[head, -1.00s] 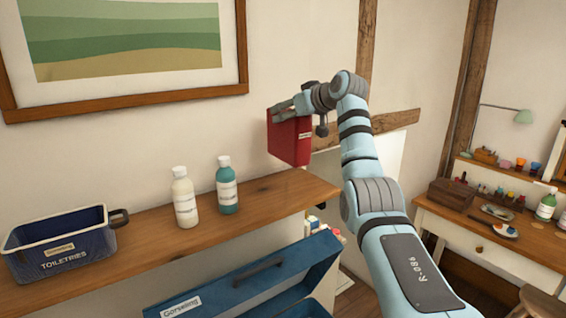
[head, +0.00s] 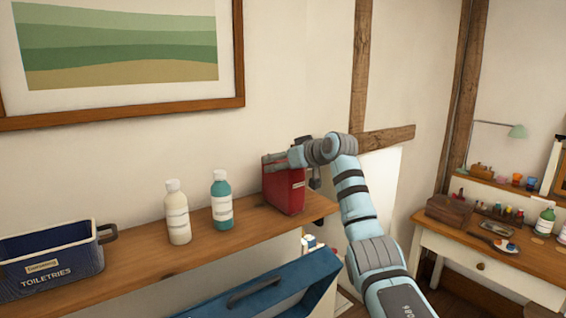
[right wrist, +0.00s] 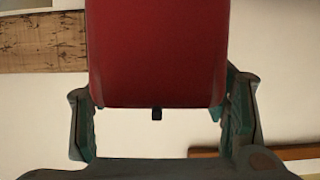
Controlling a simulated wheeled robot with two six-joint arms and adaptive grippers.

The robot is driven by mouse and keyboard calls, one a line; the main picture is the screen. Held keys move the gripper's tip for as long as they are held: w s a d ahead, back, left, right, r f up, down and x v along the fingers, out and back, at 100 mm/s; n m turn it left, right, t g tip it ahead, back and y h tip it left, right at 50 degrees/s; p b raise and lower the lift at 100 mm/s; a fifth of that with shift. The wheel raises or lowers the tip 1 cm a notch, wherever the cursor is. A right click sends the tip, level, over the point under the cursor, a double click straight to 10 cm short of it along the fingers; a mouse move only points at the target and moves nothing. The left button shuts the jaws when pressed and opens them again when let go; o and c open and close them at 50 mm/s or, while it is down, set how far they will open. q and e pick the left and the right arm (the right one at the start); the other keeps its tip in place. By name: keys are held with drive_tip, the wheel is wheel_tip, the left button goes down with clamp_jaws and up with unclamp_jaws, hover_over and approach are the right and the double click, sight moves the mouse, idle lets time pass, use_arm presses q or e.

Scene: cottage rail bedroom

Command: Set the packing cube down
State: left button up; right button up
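The red packing cube (head: 284,190) is upright at the right end of the wooden shelf (head: 150,250), just right of the teal bottle. Its lower edge appears at the shelf top; I cannot tell whether it bears its full weight there. My right gripper (head: 283,160) is at the cube's top, with its fingers around it. In the right wrist view the cube (right wrist: 157,55) fills the space between the two fingers (right wrist: 160,110), which look closed on its sides. My left gripper is not in view.
A white bottle (head: 177,212) and a teal bottle (head: 222,200) stand left of the cube. A blue toiletries bin (head: 48,268) is at the shelf's left. A blue open case (head: 270,285) is below the shelf. A desk (head: 490,260) stands at right.

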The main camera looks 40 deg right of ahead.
drive_tip(key=shift+r, duration=0.1)
drive_tip(key=shift+s, duration=0.25)
drive_tip(key=b+v, duration=0.2)
drive_tip(key=v, duration=0.9)
drive_tip(key=shift+s+r+b, duration=0.2)
drive_tip(key=shift+s+b, duration=0.05)
drive_tip(key=shift+b, duration=0.15)
